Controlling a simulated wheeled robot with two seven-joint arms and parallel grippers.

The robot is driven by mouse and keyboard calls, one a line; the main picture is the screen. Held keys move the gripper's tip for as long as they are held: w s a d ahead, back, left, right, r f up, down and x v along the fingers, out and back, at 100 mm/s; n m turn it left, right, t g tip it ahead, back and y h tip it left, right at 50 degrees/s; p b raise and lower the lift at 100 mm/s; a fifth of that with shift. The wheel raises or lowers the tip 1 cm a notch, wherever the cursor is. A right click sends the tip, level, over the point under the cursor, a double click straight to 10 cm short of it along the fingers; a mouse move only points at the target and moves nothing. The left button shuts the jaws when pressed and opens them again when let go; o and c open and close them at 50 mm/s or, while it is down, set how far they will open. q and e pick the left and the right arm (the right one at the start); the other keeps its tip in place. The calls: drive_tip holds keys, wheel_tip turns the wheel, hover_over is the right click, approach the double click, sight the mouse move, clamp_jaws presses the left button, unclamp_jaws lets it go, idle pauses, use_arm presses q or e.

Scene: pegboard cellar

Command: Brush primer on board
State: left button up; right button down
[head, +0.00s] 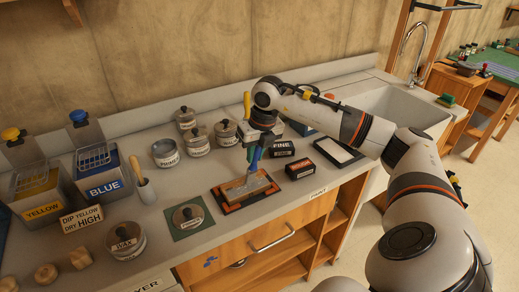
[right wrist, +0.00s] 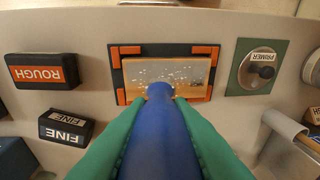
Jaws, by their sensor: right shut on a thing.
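The wooden board (head: 249,187) lies flat in a black holder with orange corners (head: 228,208) on the counter. White streaks and specks mark part of the board, which also shows in the right wrist view (right wrist: 190,76); bare wood shows elsewhere. My right gripper (head: 254,150) is shut on a blue-handled brush (right wrist: 152,135), held above the board with its tip at the board. The handle hides the bristles, so contact is unclear. The lid labelled PRIMER (right wrist: 257,72) rests on a green mat left of the board in the head view. An open pot (head: 165,152) stands behind. My left gripper is out of view.
FINE (head: 281,148) and ROUGH (head: 300,168) blocks lie right of the board, near a white-topped tray (head: 340,152). Several lidded pots stand behind. Yellow (head: 45,190) and blue (head: 103,178) bins are at left. A sink (head: 405,108) is at right.

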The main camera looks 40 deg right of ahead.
drive_tip(key=w+a+p, duration=0.1)
drive_tip(key=w+a, duration=0.1)
drive_tip(key=a, duration=0.6)
idle(1.2)
drive_tip(key=shift+r+p, duration=0.3)
drive_tip(key=shift+w, duration=0.1)
drive_tip(key=shift+w+d+f+b, duration=0.1)
drive_tip(key=shift+w+d+b, duration=0.25)
drive_tip(key=shift+d, duration=0.35)
drive_tip(key=shift+f, duration=0.25)
idle(0.4)
drive_tip(key=shift+d, duration=0.1)
